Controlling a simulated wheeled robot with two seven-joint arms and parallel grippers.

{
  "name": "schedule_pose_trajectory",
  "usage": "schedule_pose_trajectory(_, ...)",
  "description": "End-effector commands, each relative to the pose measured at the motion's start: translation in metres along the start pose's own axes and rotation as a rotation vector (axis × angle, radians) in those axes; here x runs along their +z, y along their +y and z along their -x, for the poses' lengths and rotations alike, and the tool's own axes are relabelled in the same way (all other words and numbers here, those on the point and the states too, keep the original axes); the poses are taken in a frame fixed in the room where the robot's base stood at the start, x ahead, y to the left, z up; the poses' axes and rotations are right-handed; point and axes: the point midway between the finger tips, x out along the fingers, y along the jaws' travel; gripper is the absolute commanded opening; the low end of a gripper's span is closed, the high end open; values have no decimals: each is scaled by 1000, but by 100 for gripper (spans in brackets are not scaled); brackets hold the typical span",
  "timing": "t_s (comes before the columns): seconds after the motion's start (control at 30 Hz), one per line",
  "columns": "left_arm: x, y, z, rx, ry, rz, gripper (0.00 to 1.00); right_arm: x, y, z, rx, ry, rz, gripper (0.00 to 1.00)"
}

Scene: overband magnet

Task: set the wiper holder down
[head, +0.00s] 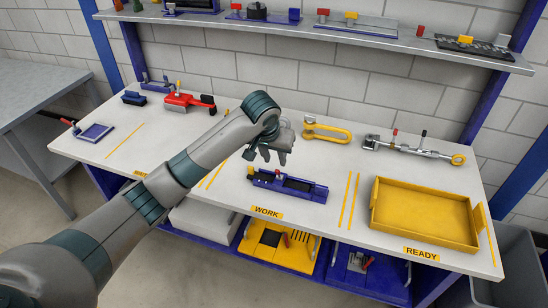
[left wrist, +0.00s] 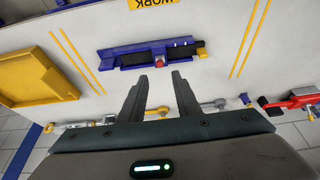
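A long blue holder with a black strip (head: 300,186), which I take to be the wiper holder, lies on the table behind the WORK label. It has a yellow knob at its left end and a small red knob. In the left wrist view the blue holder (left wrist: 130,57) lies just beyond the fingertips, with the red knob roughly in line with the gap. My left gripper (head: 267,155) is above and behind the holder. In the left wrist view the gripper (left wrist: 160,75) has its fingers apart with nothing between them. My right gripper is not in view.
A yellow tray (head: 420,212) stands at the right by the READY label. Behind the holder lie a yellow looped handle (head: 327,131) and a silver rod tool (head: 415,149). A red tool (head: 189,102) is at the back left. A shelf (head: 330,38) overhangs the back.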

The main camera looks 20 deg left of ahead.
Motion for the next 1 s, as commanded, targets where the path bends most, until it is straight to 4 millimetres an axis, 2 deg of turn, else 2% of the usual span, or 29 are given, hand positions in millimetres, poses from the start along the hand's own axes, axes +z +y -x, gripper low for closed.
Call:
schedule_pose_trajectory(0.2, 0, 0, 11, -1, 0, 0, 30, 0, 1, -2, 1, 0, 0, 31)
schedule_pose_trajectory(1.0, 0, 0, 10, 0, 0, 0, 30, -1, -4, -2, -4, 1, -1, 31)
